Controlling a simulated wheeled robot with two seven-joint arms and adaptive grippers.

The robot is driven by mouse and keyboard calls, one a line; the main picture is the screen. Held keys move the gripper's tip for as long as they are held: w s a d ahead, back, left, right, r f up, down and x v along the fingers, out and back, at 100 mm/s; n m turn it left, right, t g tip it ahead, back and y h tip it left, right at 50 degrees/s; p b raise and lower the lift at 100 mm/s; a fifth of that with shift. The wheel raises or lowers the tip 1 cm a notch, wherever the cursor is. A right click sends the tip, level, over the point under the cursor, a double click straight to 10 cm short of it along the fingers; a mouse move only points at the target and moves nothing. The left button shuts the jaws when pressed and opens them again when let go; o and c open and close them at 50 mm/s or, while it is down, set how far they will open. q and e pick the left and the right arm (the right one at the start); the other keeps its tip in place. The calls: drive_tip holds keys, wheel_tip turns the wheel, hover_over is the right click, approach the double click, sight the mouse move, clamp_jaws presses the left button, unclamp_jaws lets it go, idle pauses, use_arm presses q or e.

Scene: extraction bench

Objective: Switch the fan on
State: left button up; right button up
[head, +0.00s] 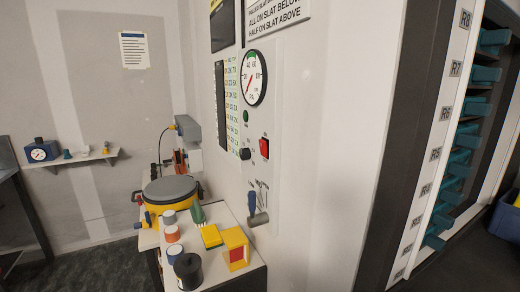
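A white control panel (286,160) is fixed to the wall in the middle of the head view. It carries a red switch (264,148), a green round lamp or button (245,116) and a black knob (244,154). I cannot read which position the red switch is in. A round gauge (254,78) sits above them, its red needle pointing down-left. Below, a blue-handled lever (252,203) stands about upright beside a small printed scale. No fan can be made out. Neither of my grippers is in view.
A rack with teal slats (458,165) stands at right. A wall shelf (75,159) is at left.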

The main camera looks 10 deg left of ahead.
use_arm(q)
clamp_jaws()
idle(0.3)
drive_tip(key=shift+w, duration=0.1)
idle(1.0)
